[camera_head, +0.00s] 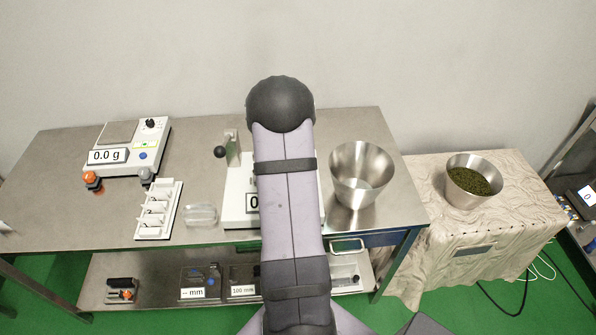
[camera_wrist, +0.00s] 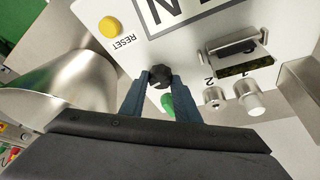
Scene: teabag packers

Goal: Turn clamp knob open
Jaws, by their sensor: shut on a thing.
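A black ribbed knob (camera_wrist: 159,73) sits on the white front panel of a device (camera_wrist: 190,55) in the wrist view. My gripper (camera_wrist: 158,82) has its two blue fingers on either side of the knob and is shut on it. A green button (camera_wrist: 168,102) shows between the fingers, just below the knob. In the head view my arm covers most of the white device (camera_head: 238,190), and the knob and my gripper are hidden behind it.
Beside the knob are a yellow RESET button (camera_wrist: 109,27) and metal posts (camera_wrist: 250,100). A metal bucket (camera_head: 362,175) stands right of the device; another holding green leaves (camera_head: 474,181) is on a draped table. A scale (camera_head: 130,145) and white rack (camera_head: 158,210) stand left.

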